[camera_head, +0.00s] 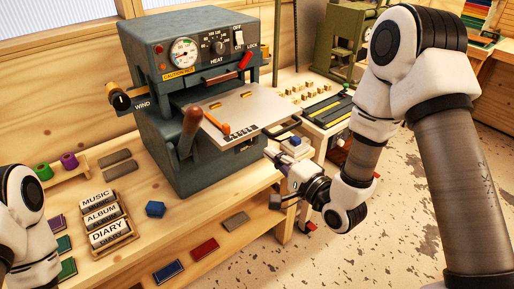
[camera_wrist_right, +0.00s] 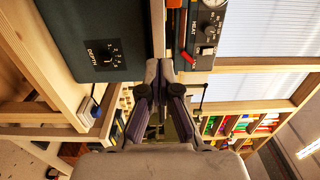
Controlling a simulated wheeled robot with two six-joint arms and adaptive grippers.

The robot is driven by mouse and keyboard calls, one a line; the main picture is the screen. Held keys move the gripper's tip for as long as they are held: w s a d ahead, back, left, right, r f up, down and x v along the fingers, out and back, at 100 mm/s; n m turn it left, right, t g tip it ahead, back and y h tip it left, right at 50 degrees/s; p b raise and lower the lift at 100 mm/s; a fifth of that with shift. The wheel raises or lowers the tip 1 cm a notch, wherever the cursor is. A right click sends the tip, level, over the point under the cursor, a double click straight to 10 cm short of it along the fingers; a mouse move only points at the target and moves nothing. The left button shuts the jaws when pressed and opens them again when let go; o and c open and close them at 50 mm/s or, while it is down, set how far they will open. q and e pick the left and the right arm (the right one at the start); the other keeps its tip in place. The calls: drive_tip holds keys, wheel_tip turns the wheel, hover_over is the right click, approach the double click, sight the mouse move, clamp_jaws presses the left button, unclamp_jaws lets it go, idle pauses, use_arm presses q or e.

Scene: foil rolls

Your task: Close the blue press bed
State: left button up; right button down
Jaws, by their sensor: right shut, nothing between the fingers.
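The blue-grey press (camera_head: 195,100) stands on the wooden bench, with a gauge, a HEAT dial and a LOCK lever on its front. Its bed, a pale metal plate (camera_head: 262,112), sticks out of the front toward the right. An orange-brown piece lies along its front-left edge, and a dark loop handle shows at its right end. My right gripper (camera_head: 276,178) is below and to the right of the bed, apart from it. In the right wrist view my right gripper (camera_wrist_right: 160,72) has its fingers together and holds nothing. My left arm shows at the left edge; its gripper is out of view.
A brown-knobbed lever (camera_head: 190,128) stands beside the bed's left side. Title blocks in a rack (camera_head: 106,217), small coloured blocks and spools (camera_head: 69,160) lie on the bench. A second table (camera_head: 322,105) stands to the right. The floor at front right is clear.

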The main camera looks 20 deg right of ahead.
sight(251, 136)
drive_tip(key=p+x, duration=0.2)
drive_tip(key=x, duration=0.4)
drive_tip(key=shift+w+d+r, duration=0.1)
drive_tip(key=shift+w, duration=0.15)
use_arm(q)
wheel_tip(251, 136, up, 3)
drive_tip(key=shift+w+f, duration=0.1)
drive_tip(key=shift+f, duration=0.1)
use_arm(e)
drive_tip(key=shift+w, duration=0.15)
drive_tip(key=shift+w, duration=0.15)
